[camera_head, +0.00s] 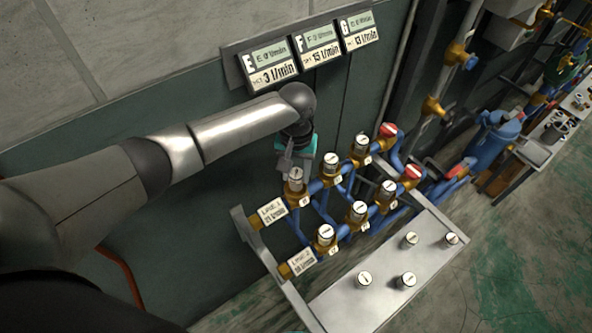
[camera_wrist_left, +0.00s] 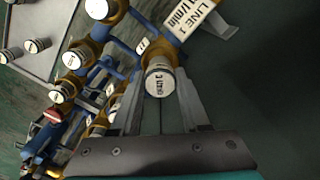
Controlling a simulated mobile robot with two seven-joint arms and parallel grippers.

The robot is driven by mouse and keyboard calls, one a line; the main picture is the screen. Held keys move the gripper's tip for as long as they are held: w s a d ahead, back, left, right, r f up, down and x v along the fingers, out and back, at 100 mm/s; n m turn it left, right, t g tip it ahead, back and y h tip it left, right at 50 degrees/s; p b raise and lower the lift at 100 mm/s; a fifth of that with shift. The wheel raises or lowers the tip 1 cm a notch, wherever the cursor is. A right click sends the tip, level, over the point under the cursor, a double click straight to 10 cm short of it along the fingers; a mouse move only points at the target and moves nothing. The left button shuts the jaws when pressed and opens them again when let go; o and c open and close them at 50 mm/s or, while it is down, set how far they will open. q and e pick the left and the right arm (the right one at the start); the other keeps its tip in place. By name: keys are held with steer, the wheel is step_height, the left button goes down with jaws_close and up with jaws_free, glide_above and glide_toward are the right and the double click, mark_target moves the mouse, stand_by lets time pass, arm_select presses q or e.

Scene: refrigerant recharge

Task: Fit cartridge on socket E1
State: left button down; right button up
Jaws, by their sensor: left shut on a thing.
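My left gripper (camera_head: 292,165) reaches over the wall side of the pipe rack and points down. It is shut on a silver cartridge (camera_head: 295,178) with a white printed cap, which also shows between the fingers in the left wrist view (camera_wrist_left: 160,80). The cartridge is upright on or just over the brass socket (camera_head: 293,190) at the near end of the LINE 1 row, by the LINE 1 tag (camera_head: 270,211). I cannot tell whether it is fully seated. The small tag beside this socket is too small to read for sure. My right gripper is not in view.
Other capped cartridges stand on the rack, such as one at the LINE 2 end (camera_head: 325,236). A metal tray (camera_head: 345,303) at the front right holds several more. E, F and G flow signs (camera_head: 315,45) hang on the wall. A blue tank (camera_head: 495,135) stands farther right.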

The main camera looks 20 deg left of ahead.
arm_select(q)
steer(key=shift+f, duration=0.3)
steer(key=shift+f, duration=0.3)
steer(key=shift+f, duration=0.15)
steer(key=shift+f+b, duration=0.45)
steer(key=shift+f, duration=0.2)
steer(key=shift+c, duration=1.6)
jaws_free()
steer(key=shift+r, duration=0.1)
step_height(320, 180, up, 15)
steer(key=shift+p, duration=0.35)
steer(key=shift+r, duration=0.15)
